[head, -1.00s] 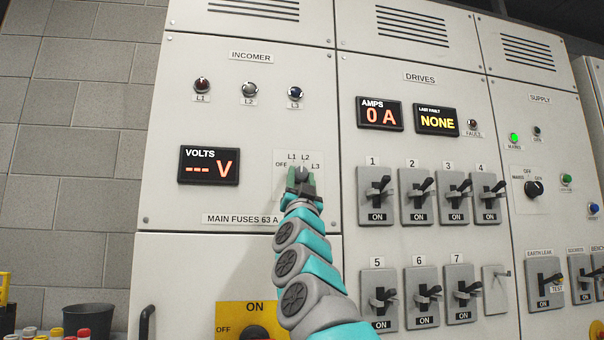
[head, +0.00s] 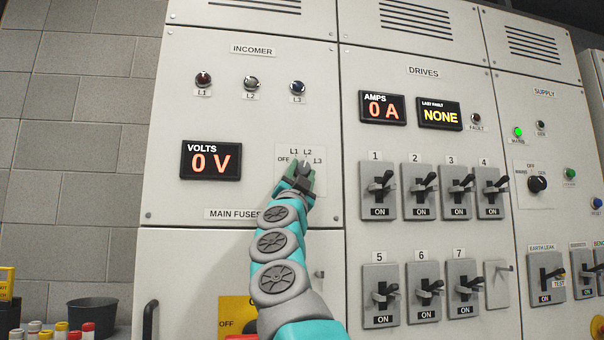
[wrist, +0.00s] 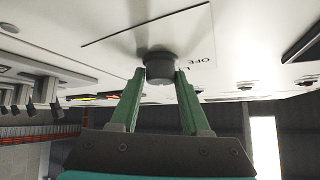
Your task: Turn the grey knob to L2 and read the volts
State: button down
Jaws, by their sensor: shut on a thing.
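The grey knob (head: 304,169) sits on a small white plate marked OFF, L1, L2 and L3 on the INCOMER panel. My gripper (head: 300,178) is shut on it, its green fingers on either side. In the wrist view the round knob (wrist: 158,67) shows between the fingertips (wrist: 158,80). The knob seems to point up near L2, but it is too small and covered to be sure. The VOLTS display (head: 211,161) left of the knob reads 0 V in orange digits.
Lamps L1 (head: 203,79), L2 (head: 251,84) and L3 (head: 297,88) above look unlit. The AMPS display (head: 383,108) reads 0 A. Drive switches (head: 379,190) stand to the right. A yellow ON/OFF switch plate (head: 232,309) is below, partly behind my arm.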

jog(key=shift+c, duration=1.9)
grip_release()
jog(key=b+v, duration=0.4)
jog(key=v, duration=0.3)
jog(key=shift+s+f+b, duration=0.3)
jog(key=shift+b, duration=0.1)
